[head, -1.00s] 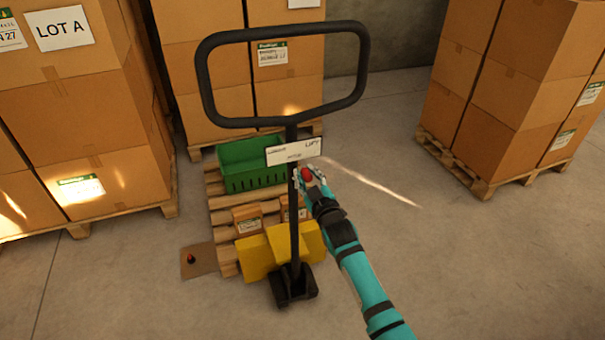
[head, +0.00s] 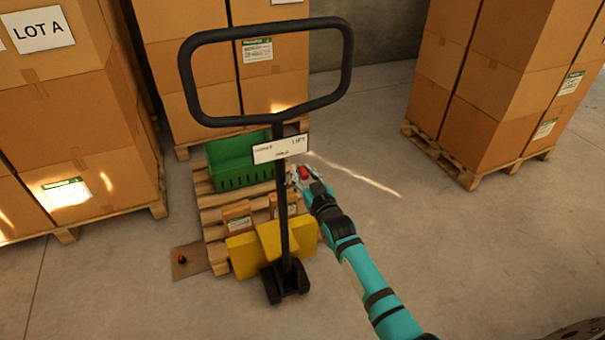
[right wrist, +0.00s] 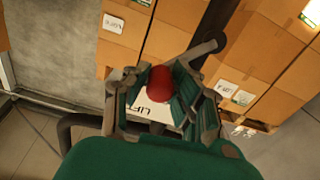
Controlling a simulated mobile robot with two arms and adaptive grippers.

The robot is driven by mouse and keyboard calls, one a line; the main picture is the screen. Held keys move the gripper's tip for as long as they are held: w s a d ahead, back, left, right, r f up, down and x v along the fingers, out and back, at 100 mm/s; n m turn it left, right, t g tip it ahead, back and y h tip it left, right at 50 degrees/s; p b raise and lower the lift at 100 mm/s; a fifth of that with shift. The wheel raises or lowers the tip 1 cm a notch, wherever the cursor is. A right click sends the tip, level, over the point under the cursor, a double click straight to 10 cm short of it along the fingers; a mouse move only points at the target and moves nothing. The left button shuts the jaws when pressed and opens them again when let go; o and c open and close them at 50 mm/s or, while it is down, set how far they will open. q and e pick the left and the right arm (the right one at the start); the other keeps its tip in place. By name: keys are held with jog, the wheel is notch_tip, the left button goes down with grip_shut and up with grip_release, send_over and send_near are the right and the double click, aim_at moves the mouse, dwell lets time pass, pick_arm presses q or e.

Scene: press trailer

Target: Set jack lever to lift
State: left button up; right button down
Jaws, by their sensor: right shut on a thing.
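The pallet jack stands in the middle of the head view, with a black loop handle (head: 265,72) on an upright post. A white label plate (head: 281,149) with "LIFT" at its right end sits on the post. The jack lever's red knob (head: 304,172) is just below and right of the plate. My right gripper (head: 306,179) is shut on the knob. In the right wrist view the red knob (right wrist: 159,83) sits between the fingers, in front of the plate. My left gripper is not in view.
A wooden pallet (head: 212,214) behind the post bears a green crate (head: 243,178) and small boxes. Yellow blocks (head: 243,255) are at the jack's base. Carton stacks on pallets stand left, behind and right (head: 482,95). A brown mat (head: 190,262) lies at left.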

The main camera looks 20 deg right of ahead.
jog(key=shift+f, duration=0.1)
jog(key=c, duration=1.1)
grip_release()
jog(key=s, duration=1.2)
jog(key=shift+d, duration=0.2)
